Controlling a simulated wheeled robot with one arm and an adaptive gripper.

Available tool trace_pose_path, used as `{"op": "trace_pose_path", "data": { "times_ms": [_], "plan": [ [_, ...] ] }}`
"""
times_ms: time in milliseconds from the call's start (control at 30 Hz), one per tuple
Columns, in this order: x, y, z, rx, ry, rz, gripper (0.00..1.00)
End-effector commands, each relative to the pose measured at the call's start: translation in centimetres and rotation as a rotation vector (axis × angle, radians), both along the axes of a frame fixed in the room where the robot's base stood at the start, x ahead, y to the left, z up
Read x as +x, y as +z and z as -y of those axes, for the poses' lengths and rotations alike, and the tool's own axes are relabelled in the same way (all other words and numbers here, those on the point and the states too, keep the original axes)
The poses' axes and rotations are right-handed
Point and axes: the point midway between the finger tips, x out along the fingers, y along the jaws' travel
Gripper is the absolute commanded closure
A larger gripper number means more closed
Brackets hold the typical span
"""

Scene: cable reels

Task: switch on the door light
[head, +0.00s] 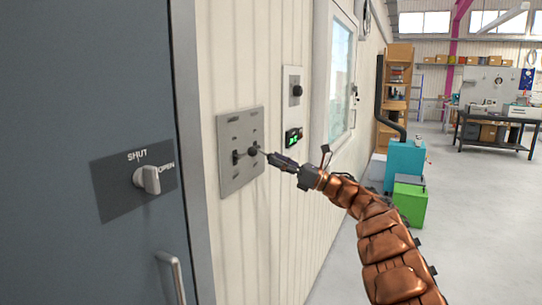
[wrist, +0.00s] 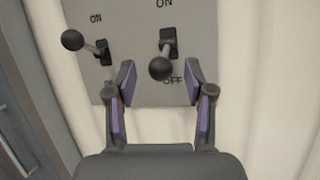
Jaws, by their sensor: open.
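A grey switch plate (head: 228,180) is on the cream wall right of the grey door. It carries two black ball-ended levers, and its headings are too small to read. In the wrist view, the left lever (wrist: 72,40) has its ball up and to the left. The right lever (wrist: 161,68) has its ball low, towards its OFF mark. ON stands above each lever. My gripper (wrist: 158,88) is open, its purple-padded fingers to either side below the right lever's ball. In the head view my gripper (head: 268,154) is close in front of the right lever (head: 253,150).
The grey door (head: 90,70) has a SHUT/OPEN knob (head: 148,180) and a handle (head: 172,270). A small panel with a black knob (head: 297,91) and a green display (head: 293,138) are right of the plate. A teal box (head: 404,165) and green box (head: 409,203) stand by the wall. The floor at right is open.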

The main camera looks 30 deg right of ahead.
Motion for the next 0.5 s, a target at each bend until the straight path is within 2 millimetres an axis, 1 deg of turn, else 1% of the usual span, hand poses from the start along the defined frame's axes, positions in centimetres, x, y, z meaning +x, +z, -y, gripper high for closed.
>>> {"op": "trace_pose_path", "data": {
  "times_ms": [33, 200, 467, 500],
  "plan": [
    [0.4, 0.5, -0.5, -0.001, 0.003, 0.001, 0.47],
    [1.5, 0.9, -1.5, 0.001, 0.000, -0.001, 0.47],
    [1.7, 0.9, -1.6, 0.001, -0.001, -0.001, 0.47],
    [1.7, 0.9, -1.6, 0.001, -0.001, -0.001, 0.50]
  ]
}}
